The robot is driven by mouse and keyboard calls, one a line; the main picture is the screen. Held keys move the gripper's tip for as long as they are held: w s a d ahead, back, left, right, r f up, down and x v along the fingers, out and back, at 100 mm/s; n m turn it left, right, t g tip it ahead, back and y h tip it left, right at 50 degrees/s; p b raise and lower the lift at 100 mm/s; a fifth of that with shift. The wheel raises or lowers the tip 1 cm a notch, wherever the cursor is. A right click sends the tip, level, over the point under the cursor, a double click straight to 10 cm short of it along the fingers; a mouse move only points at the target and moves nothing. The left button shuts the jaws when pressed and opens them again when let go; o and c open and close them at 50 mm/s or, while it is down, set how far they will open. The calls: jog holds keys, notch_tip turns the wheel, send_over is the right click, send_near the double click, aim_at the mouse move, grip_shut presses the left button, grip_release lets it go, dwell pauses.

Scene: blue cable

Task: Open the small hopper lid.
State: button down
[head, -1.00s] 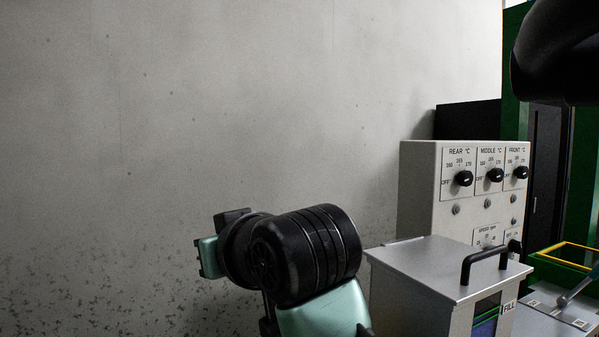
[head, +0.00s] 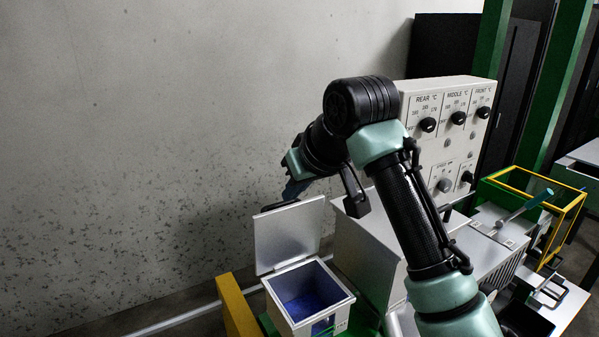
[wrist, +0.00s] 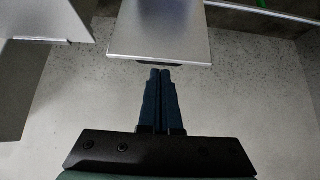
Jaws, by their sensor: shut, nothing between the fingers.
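The small hopper (head: 328,304) is a light metal box, open at the top, with blue material inside. Its flat grey lid (head: 288,237) stands raised, nearly upright, at the box's back left edge. A dark piece, perhaps its handle, shows at the lid's upper edge. My gripper (head: 291,192) is behind and just above the lid, partly hidden by my arm. In the wrist view, its dark blue fingers (wrist: 160,75) are shut and empty. Their tips are close to the edge of a grey plate, likely this lid (wrist: 160,32); I cannot tell whether they touch.
A larger grey hopper (head: 362,245) stands right of the small one, partly behind my arm. The control panel (head: 441,157) with black knobs is behind it. A yellow post (head: 236,308) stands left of the small hopper. Space towards the left wall is clear.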

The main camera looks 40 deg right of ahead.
aim_at(280, 204)
jog(key=shift+p+x, duration=0.45)
jog(key=shift+x, duration=1.7)
jog(key=w+p, duration=0.2)
jog(key=shift+w+d, duration=0.25)
jog(key=shift+w+d+f, duration=0.1)
jog(key=shift+w+f, duration=0.05)
jog(key=shift+w, duration=0.1)
